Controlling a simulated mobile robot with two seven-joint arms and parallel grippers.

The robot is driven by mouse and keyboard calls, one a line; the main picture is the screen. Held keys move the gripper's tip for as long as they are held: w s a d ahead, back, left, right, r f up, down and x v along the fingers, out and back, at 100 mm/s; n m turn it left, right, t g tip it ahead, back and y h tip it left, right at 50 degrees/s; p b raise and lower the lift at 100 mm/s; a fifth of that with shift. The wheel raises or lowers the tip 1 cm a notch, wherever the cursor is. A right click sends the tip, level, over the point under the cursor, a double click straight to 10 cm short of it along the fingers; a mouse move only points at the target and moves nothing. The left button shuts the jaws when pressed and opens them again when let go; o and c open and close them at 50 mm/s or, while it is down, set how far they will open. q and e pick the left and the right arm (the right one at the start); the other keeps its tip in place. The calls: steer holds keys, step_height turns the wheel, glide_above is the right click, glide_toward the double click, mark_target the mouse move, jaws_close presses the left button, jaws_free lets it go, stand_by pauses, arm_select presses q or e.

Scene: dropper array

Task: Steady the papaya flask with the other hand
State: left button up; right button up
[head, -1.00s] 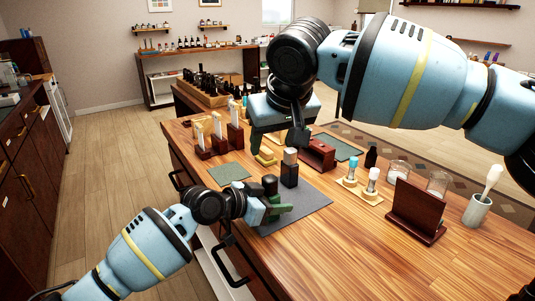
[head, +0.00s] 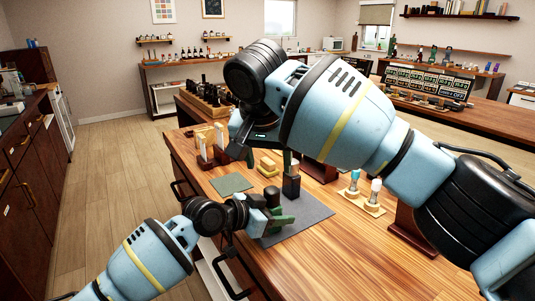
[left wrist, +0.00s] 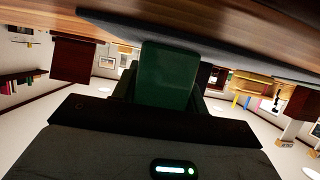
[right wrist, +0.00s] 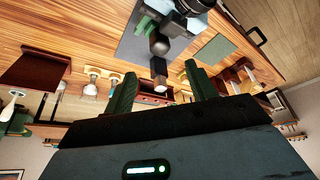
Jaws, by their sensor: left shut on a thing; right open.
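My left gripper (head: 278,219) is shut on a small dark bottle (head: 272,195), low over the grey mat. Its green fingers hide most of it. A dark upright bottle (head: 291,184) stands on the mat's far edge, just beyond my left gripper. My right gripper (right wrist: 158,88) is open and empty above the far side of the table; the upright bottle (right wrist: 159,66) shows beyond the gap between its fingers. No papaya-coloured flask can be made out.
The grey mat (head: 305,215) lies on the wooden table (head: 345,270). Two capped vials on a wooden stand (head: 365,204) are to the right. A green pad (head: 232,183), a yellow block (head: 267,167) and reddish racks are at the left and back. The front right of the table is clear.

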mark_target(272, 189)
steer(key=x, duration=1)
steer(key=shift+f, duration=0.35)
steer(key=c, duration=0.7)
steer(key=o, duration=0.7)
steer(key=shift+d, duration=0.2)
steer(key=shift+s, duration=0.1)
steer(key=shift+a+r, duration=0.1)
steer(key=shift+r, duration=0.15)
steer(key=v, duration=1.1)
steer(key=shift+r, duration=0.3)
